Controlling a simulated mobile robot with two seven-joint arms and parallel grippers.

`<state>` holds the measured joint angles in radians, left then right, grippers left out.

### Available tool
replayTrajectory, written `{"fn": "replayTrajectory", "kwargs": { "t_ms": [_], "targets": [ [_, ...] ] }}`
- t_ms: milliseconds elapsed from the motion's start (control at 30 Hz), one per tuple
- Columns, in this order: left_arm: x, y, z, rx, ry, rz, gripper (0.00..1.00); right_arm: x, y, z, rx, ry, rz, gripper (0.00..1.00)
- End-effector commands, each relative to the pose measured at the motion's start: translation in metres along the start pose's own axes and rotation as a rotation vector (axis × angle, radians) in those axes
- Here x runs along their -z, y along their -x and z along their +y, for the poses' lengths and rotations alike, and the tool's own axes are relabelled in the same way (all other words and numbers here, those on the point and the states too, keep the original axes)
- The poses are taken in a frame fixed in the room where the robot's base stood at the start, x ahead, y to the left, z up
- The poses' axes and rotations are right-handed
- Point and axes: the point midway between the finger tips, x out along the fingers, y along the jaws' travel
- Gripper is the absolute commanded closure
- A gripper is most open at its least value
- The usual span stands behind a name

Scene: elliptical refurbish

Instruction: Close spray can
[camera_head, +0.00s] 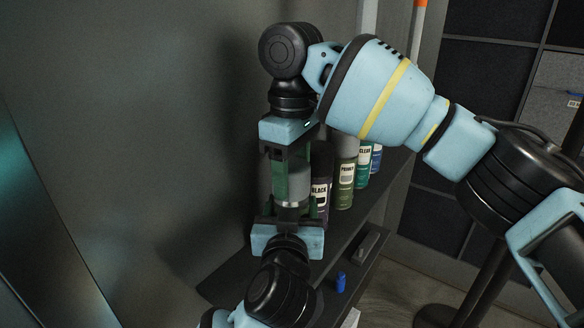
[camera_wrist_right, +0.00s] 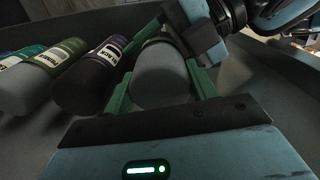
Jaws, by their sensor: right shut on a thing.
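A spray can with a large grey cap (camera_wrist_right: 160,78) is between the green fingers of my right gripper (camera_wrist_right: 163,95) in the right wrist view. A strip of its green body (camera_wrist_right: 158,43) shows beyond the cap. In the head view, the grey cap (camera_head: 298,184) is between my two facing grippers. My right gripper (camera_head: 290,180) reaches down from above and is shut on the cap. My left gripper (camera_head: 290,210) comes up from below with fingers on both sides of the can's lower part. Whether it is clamped is hidden. The seam between cap and body is unclear.
Several spray cans, including black (camera_head: 320,190) and primer (camera_head: 345,178), stand close right of my grippers on a dark shelf (camera_head: 345,228). A small blue object (camera_head: 341,282) is on a lower level. A grey wall (camera_head: 150,120) rises close at left.

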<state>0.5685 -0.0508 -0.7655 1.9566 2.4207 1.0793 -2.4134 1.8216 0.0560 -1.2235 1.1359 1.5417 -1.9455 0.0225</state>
Motion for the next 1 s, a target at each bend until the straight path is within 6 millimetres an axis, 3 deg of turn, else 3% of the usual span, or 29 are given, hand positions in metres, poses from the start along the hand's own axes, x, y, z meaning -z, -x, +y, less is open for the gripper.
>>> {"fn": "replayTrajectory", "kwargs": {
  "t_ms": [1000],
  "targets": [
    [-0.001,0.000,0.000,0.000,0.001,-0.001,0.82,0.000,-0.010,0.000,0.001,0.000,0.000,0.64]
  ]
}}
